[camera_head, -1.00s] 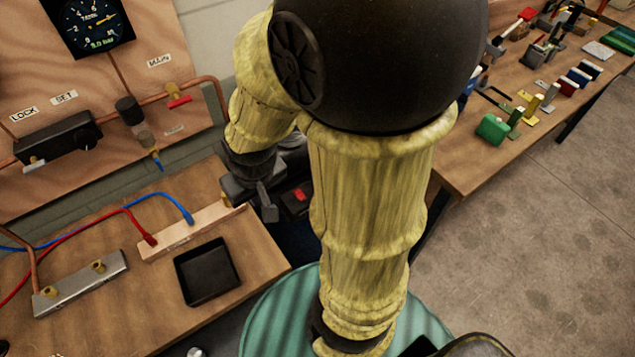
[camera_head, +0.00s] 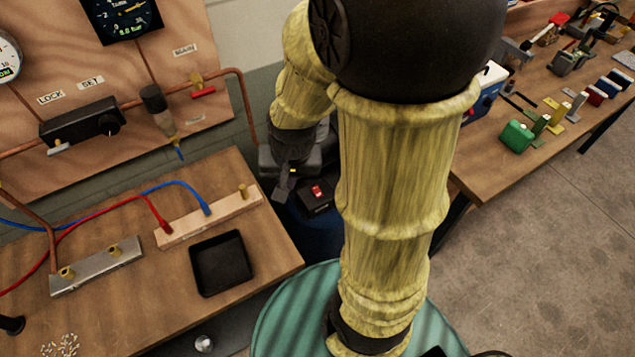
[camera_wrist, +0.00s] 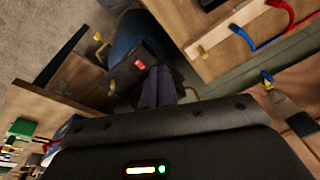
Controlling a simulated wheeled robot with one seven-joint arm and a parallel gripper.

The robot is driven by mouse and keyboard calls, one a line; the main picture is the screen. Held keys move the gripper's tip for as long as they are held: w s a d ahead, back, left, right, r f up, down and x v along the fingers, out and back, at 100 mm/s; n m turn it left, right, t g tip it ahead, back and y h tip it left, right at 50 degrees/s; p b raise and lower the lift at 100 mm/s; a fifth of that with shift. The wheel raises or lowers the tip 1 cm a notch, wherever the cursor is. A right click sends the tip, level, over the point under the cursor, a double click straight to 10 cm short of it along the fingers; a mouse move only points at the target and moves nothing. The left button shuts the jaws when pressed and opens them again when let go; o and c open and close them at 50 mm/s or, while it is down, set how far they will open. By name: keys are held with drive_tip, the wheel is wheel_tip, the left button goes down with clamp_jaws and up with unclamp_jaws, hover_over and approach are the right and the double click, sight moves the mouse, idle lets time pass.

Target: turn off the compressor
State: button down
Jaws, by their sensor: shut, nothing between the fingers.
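The compressor shows as a blue tank (camera_head: 318,234) in the gap between the two benches, with a black switch box (camera_head: 316,206) on it. A red switch (camera_head: 317,190) sits on top of the box. In the wrist view the red switch (camera_wrist: 141,65), the black box (camera_wrist: 146,52) and the blue tank (camera_wrist: 124,36) lie just beyond the fingers. My gripper (camera_head: 283,194) is shut and empty, just left of the switch box in the head view. Its dark fingers (camera_wrist: 157,84) also show in the wrist view. I cannot tell whether they touch the box; the switch's position is unclear.
The left bench holds a black tray (camera_head: 220,262), a wooden strip (camera_head: 208,218) with hoses and a metal manifold (camera_head: 97,270). A panel with a gauge (camera_head: 126,14) and a red-handled valve (camera_head: 203,93) stands behind. The right bench (camera_head: 480,178) carries tools.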

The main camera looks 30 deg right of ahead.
drive_tip(key=w+d+f+m, duration=0.4)
drive_tip(key=w+d+m, duration=0.1)
drive_tip(key=m, duration=1)
drive_tip(key=m+g, duration=0.1)
drive_tip(key=m, duration=1.5)
hover_over(317, 188)
drive_tip(key=s, duration=0.2)
wheel_tip(317, 188, down, 6)
drive_tip(key=shift+r, duration=0.25)
drive_tip(key=f, duration=0.4)
drive_tip(key=w+f, duration=0.1)
drive_tip(key=f, duration=0.8)
drive_tip(key=shift+w+f, duration=0.3)
drive_tip(key=shift+f, duration=0.15)
